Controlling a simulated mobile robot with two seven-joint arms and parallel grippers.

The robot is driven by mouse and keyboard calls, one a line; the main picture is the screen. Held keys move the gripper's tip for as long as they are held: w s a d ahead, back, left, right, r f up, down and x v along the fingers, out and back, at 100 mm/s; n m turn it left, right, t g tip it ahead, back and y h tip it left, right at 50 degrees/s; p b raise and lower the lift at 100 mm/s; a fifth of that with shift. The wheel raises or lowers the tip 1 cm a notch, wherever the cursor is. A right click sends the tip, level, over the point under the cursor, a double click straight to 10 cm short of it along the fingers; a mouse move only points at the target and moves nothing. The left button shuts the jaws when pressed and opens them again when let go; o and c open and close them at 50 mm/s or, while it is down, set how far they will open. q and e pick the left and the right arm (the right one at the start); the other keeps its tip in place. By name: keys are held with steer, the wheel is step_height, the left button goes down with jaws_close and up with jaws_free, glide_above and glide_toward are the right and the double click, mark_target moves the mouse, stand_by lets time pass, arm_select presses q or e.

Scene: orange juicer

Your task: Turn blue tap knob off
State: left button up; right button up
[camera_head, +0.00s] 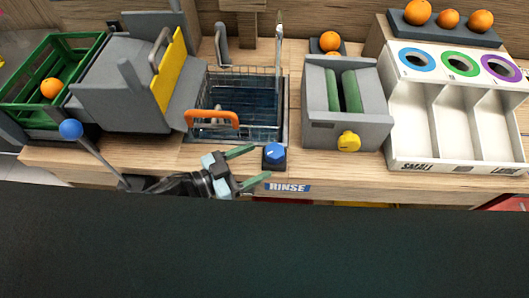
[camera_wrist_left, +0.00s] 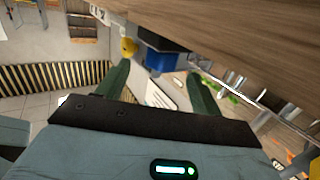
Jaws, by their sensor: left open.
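The blue tap knob (camera_head: 274,154) sits at the front edge of the counter, at the sink's near right corner, above the RINSE label (camera_head: 287,188). My left gripper (camera_head: 250,166) is open and empty just left of the knob, its green fingers pointing toward it. The left wrist view shows the blue knob (camera_wrist_left: 162,60) ahead, framed between the two spread fingers (camera_wrist_left: 160,72). The fingers appear apart from the knob. My right gripper is not in view.
The sink (camera_head: 240,98) holds a wire basket with an orange handle (camera_head: 212,118). A grey machine with a yellow knob (camera_head: 349,141) stands to the right, beside a white sorting tray (camera_head: 396,150). A lever with a blue ball (camera_head: 71,129) stands at left.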

mark_target(273, 154)
arm_select(q)
steer(key=shift+s+d+r+n+t+y, duration=0.1)
steer(key=shift+d+r+n+t+y, duration=0.1)
steer(key=shift+d+n+y, duration=0.25)
steer(key=shift+s+d+r+n+t+y, duration=0.1)
steer(key=shift+d+n+t+y, duration=0.15)
steer(key=shift+d+y, duration=0.4)
steer(key=shift+s+d+r+n+t+y+p, duration=0.25)
steer(key=shift+d+n+t+y+p, duration=0.15)
steer(key=shift+n+y, duration=0.4)
steer(key=n+y, duration=0.1)
steer(key=s+r+t+y, duration=0.1)
steer(key=y, duration=0.1)
steer(key=shift+r+n, duration=0.2)
steer(key=shift+n, duration=0.2)
steer(key=shift+s+a+r+n+y, duration=0.15)
steer(key=shift+s+a+n+y, duration=0.15)
steer(key=shift+y, duration=0.2)
steer(key=shift+s+a+r+n+y, duration=0.1)
steer(key=shift+s+r+n+y, duration=0.1)
steer(key=shift+n+y, duration=0.25)
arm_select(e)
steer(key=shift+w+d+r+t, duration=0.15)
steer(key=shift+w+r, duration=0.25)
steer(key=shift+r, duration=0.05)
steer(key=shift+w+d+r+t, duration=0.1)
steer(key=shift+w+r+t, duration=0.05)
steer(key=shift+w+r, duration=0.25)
arm_select(q)
steer(key=shift+w+d+f, duration=0.1)
